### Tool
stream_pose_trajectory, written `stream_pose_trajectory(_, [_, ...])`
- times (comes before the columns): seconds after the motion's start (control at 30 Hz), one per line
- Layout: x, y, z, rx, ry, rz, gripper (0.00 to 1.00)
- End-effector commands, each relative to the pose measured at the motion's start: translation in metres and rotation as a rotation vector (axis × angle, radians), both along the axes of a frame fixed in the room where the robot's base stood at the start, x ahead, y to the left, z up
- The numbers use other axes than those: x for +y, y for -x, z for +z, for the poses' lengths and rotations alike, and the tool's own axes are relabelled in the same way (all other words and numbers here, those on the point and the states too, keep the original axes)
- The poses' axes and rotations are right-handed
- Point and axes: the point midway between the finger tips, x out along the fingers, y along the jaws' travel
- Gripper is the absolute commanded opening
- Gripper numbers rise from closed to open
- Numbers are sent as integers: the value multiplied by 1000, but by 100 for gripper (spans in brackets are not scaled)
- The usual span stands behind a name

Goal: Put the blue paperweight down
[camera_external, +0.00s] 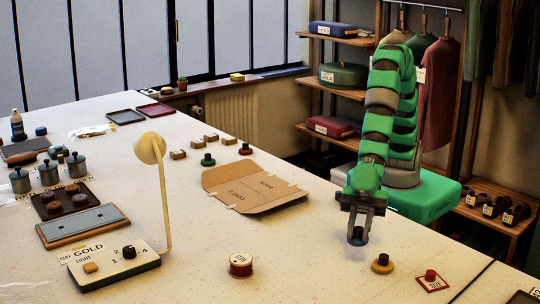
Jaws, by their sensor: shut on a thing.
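My gripper (361,218) is at the right side of the table, pointing down. It is shut on the blue paperweight (357,237), a small dark blue piece between its fingertips. The paperweight seems to be held a little above the white table (310,265); the exact gap is hard to tell. A yellow paperweight (383,263) with a dark knob stands just right of and nearer than my gripper. A red paperweight (431,276) sits on a small marked card further right.
A flat cardboard piece (250,190) lies left of my gripper. A red and white tin (240,264) stands at the front middle. A lamp (152,150) rises from a control box (110,262). Green (208,160) and red (246,149) knobbed pieces stand further back. Bare table lies around my gripper.

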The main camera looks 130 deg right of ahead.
Motion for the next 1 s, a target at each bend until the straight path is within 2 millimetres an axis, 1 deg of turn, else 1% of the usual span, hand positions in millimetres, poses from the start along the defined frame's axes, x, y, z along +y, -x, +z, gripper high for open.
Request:
stream_pose_trajectory(0.1, [10, -20, -1, -5, -4, -1, 0])
stream_pose_trajectory(0.23, [20, -40, -6, 2, -1, -2, 0])
stream_pose_trajectory(0.4, [33, -66, -7, -2, -3, -2, 0])
stream_pose_trajectory(0.6, [48, -93, -8, -3, -5, -1, 0])
stream_pose_trajectory(0.8, [53, -106, -11, 0, -2, -2, 0])
stream_pose_trajectory(0.9, [54, -108, -12, -1, 0, -2, 0])
stream_pose_trajectory(1.0, [54, -108, -20, 0, -1, -3, 0])
